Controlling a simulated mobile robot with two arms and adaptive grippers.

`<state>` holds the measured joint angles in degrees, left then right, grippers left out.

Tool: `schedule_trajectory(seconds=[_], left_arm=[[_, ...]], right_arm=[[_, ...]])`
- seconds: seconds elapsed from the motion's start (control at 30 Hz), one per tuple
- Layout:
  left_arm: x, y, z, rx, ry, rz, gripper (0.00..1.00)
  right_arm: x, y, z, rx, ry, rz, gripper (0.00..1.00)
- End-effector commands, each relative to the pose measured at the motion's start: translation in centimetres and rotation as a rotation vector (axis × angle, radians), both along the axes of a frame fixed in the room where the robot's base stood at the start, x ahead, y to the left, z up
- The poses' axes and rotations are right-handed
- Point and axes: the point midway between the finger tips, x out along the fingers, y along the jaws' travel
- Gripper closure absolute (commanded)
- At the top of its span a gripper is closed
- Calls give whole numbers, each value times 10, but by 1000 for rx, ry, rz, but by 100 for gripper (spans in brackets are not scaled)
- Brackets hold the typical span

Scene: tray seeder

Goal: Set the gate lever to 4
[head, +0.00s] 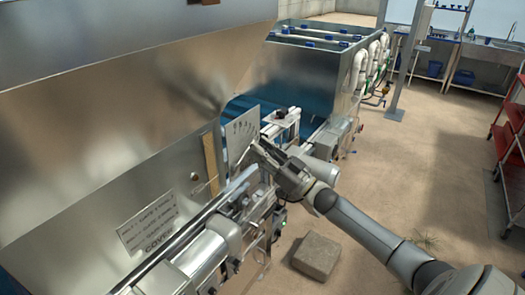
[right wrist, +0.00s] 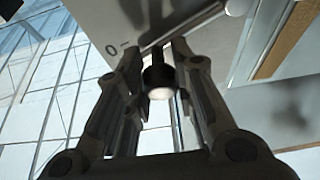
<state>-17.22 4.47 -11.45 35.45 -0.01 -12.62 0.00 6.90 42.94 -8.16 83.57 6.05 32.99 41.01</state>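The gate lever (right wrist: 158,80) shows in the right wrist view as a short rod with a dark round knob and a pale end face. My right gripper (head: 258,149) is at the scale plate (head: 241,130), with its fingers closed in on both sides of the knob. In the head view the gripper hides the lever. A "0" mark shows on the plate (right wrist: 101,20) up and left of the knob in the right wrist view. The other scale marks are too small to read. My left gripper is not in view.
A large metal hopper (head: 110,110) and a rail with machine parts lie left of the gripper. A blue-walled metal tank (head: 300,75) stands behind. A grey block (head: 317,256) lies on the floor, and a red cart (head: 510,130) stands at right. The floor between is mostly clear.

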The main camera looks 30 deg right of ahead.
Motion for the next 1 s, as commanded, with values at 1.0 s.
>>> schedule_trajectory(seconds=[1.0], left_arm=[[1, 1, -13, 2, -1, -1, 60]], right_arm=[[-6, 13, 22, -309, -129, 0, 100]])
